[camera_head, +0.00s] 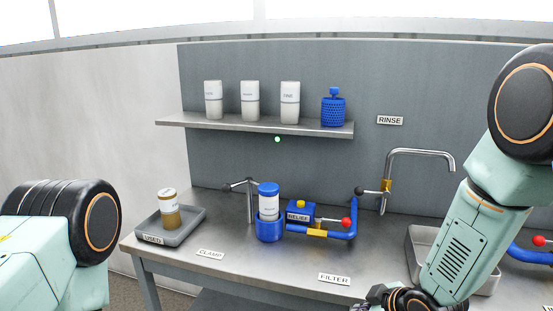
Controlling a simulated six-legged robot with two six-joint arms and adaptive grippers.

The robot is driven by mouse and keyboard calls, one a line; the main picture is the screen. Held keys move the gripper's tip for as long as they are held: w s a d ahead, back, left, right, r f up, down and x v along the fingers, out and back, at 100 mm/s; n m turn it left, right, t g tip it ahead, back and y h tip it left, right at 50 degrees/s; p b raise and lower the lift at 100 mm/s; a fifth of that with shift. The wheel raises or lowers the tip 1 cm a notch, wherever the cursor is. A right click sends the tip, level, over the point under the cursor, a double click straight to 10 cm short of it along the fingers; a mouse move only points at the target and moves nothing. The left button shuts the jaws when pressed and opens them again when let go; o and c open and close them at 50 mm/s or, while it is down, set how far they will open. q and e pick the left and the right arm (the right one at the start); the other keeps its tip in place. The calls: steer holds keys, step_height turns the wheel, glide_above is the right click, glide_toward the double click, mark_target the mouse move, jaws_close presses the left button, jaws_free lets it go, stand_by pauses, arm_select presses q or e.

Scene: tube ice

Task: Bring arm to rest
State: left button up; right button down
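My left arm shows only as a large black and mint joint at the lower left; its gripper is out of the frame. My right arm comes down on the right side in front of the bench. Its dark wrist end (402,298) is cut off by the bottom edge, and no fingertips show clearly, so I cannot tell if that gripper is open or shut. It is in front of the bench (270,280), near the FILTER label (334,279).
A blue-capped container (268,205) stands in a blue holder (270,231) by the clamp stand. A jar (168,205) stands on the USED tray (183,232). A faucet (418,153) and sink (418,243) are at right.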

steer(key=s+d+f+m+g+h+b, duration=0.1)
steer(key=s+f+m, duration=0.4)
steer(key=s, duration=1.2)
steer(key=s+d+f+m+g+h, duration=0.2)
steer(key=s+f+m+g, duration=0.4)
steer(key=s+f, duration=0.5)
steer(key=s+d, duration=0.1)
steer(key=s, duration=0.5)
steer(key=shift+f+b, duration=0.2)
steer(key=shift+b, duration=0.2)
steer(key=shift+s+d, duration=0.1)
steer(key=shift+d, duration=0.05)
